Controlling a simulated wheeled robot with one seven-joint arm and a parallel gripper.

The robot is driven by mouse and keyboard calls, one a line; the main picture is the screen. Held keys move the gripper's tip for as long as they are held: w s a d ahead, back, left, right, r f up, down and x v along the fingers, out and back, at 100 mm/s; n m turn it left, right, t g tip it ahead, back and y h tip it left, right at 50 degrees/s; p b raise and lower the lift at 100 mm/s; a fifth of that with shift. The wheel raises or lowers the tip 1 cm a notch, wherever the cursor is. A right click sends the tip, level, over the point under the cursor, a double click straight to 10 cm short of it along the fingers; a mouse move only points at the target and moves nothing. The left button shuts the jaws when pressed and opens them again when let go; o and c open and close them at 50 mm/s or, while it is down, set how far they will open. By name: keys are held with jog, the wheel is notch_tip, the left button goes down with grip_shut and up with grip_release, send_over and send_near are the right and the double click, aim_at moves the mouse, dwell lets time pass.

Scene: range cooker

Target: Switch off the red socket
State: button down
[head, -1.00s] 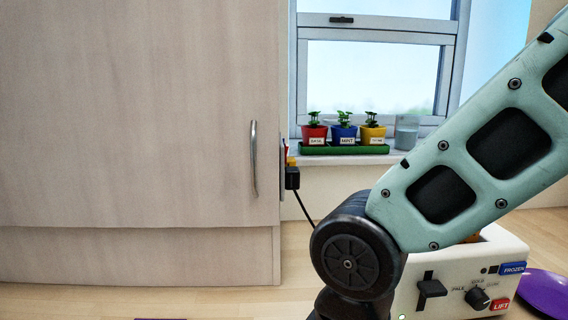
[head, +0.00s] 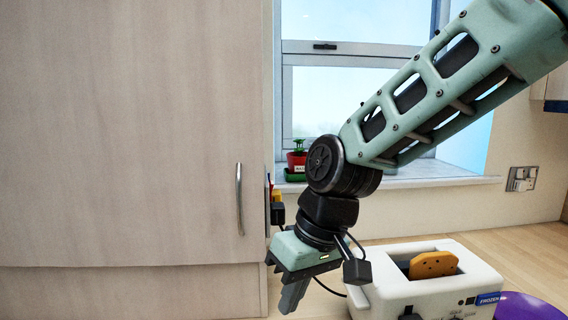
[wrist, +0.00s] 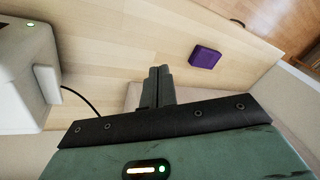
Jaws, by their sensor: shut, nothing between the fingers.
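In the head view, a socket plate is seen nearly edge-on just right of the tall cabinet's edge. A thin red part (head: 269,184) shows there, with a yellow part (head: 276,195) and a black plug (head: 277,214) beside and below it. The switch position cannot be made out. My gripper (head: 290,303) is shut and empty, pointing down below and slightly right of the plug, apart from it in the picture. In the wrist view my gripper (wrist: 159,71) has its fingers together over the worktop. The socket does not show there.
The tall cabinet (head: 120,130) with a handle (head: 239,200) fills the left. A white toaster (head: 435,285) holding an orange-brown slice (head: 433,264) stands right of my gripper. A purple block (wrist: 204,56) lies on the worktop. A red pot (head: 297,160) stands on the sill.

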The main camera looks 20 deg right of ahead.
aim_at(272, 191)
jog(key=w+d+r+m+t+y+p, duration=0.1)
jog(key=w+d+r+m+t+p, duration=0.4)
jog(key=w+d+r, duration=1)
notch_tip(272, 191, up, 3)
jog(key=shift+w+f+p, duration=0.15)
jog(key=shift+w+p, duration=0.4)
jog(key=shift+p, duration=0.2)
jog(key=w+a+f+p, duration=0.5)
jog(key=w+a+f, duration=0.1)
jog(key=a+f, duration=0.1)
jog(key=shift+a+f+p, duration=0.15)
jog(key=shift+a+p, duration=0.05)
jog(key=shift+p, duration=0.15)
